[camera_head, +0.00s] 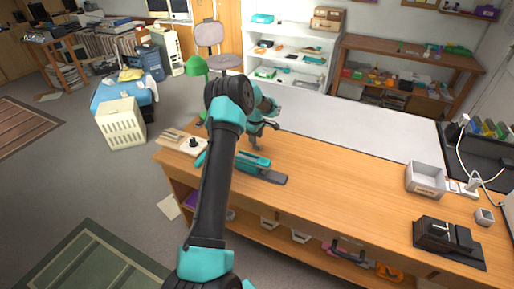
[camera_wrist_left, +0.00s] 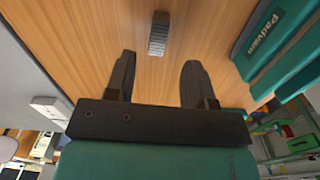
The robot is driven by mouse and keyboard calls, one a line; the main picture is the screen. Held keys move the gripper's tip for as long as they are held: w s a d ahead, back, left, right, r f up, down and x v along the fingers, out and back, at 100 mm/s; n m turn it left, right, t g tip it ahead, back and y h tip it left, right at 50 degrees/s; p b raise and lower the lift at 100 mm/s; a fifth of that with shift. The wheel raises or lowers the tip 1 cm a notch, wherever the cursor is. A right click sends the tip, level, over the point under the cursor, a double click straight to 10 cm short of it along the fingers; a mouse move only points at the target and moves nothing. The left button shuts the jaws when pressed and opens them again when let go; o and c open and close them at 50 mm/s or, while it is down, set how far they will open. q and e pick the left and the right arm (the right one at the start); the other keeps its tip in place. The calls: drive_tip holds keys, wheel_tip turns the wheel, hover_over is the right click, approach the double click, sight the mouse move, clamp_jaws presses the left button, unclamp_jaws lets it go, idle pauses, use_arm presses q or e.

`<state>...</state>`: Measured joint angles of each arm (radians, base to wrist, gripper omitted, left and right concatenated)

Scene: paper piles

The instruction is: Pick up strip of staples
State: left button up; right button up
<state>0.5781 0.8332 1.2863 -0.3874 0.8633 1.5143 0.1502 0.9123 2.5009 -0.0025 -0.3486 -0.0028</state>
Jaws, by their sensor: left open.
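The strip of staples (camera_wrist_left: 159,34) is a small grey ribbed bar lying on the wooden tabletop in the left wrist view. I cannot make it out in the head view. My left gripper (camera_wrist_left: 157,72) is open, its two dark fingers apart and empty. The strip lies ahead of the fingertips, roughly in line with the gap between them. In the head view my left gripper (camera_head: 265,128) is over the far side of the table, partly behind my own arm. My right gripper is not in view.
A teal stapler (camera_head: 257,168) lies on the wooden table (camera_head: 340,200); in the left wrist view a teal body with lettering (camera_wrist_left: 275,45) lies right of the strip. A grey box (camera_head: 426,180) and a black hole punch (camera_head: 449,243) stand at right. The table's middle is clear.

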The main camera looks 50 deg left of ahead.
sight(257, 147)
use_arm(q)
drive_tip(key=shift+w+f, duration=0.2)
drive_tip(key=shift+f, duration=2)
clamp_jaws()
